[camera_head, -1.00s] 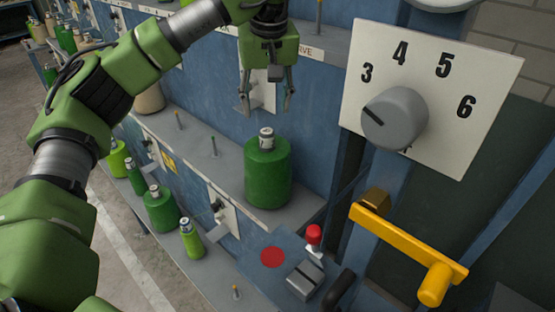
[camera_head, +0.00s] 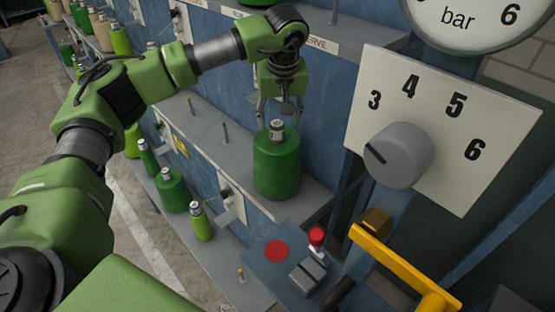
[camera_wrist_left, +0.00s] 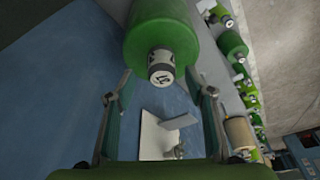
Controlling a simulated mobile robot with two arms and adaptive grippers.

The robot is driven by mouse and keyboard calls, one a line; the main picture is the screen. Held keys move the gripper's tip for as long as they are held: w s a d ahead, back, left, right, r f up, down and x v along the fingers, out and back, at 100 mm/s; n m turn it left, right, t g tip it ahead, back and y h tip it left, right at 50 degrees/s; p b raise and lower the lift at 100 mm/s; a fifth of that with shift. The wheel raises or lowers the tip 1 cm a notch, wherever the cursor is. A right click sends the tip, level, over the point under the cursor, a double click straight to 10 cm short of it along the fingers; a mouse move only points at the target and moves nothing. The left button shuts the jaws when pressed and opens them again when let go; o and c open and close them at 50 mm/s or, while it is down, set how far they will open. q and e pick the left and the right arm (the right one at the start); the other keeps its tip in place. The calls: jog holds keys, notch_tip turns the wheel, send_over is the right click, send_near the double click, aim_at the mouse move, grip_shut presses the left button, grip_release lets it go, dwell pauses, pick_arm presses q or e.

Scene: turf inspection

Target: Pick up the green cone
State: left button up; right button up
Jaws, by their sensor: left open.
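The large green cone (camera_head: 277,168) looks like a squat cylinder with a pale and dark tip on top. It stands upright on the right end of the grey shelf. My left gripper (camera_head: 279,114) points down above it, open, with its fingertips at about the height of the cone's tip. In the left wrist view the green cone (camera_wrist_left: 163,28) lies ahead, its tip between the two open fingers of my left gripper (camera_wrist_left: 160,82). I see no contact. My right gripper is not in view.
Smaller green cones (camera_head: 173,190) stand on a lower ledge to the left, with empty pegs (camera_head: 225,133) on the shelf. To the right are a panel with a grey knob (camera_head: 398,156), a yellow handle (camera_head: 395,262) and a red-topped lever (camera_head: 316,237). A blue wall is behind.

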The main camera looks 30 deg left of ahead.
aim_at(277, 124)
pick_arm(q)
jog(key=shift+p+x, duration=0.3)
jog(key=shift+x, duration=1.25)
jog(key=shift+s+a+r, duration=0.1)
grip_shut()
jog(key=shift+w+r, duration=0.15)
jog(key=shift+w, duration=0.05)
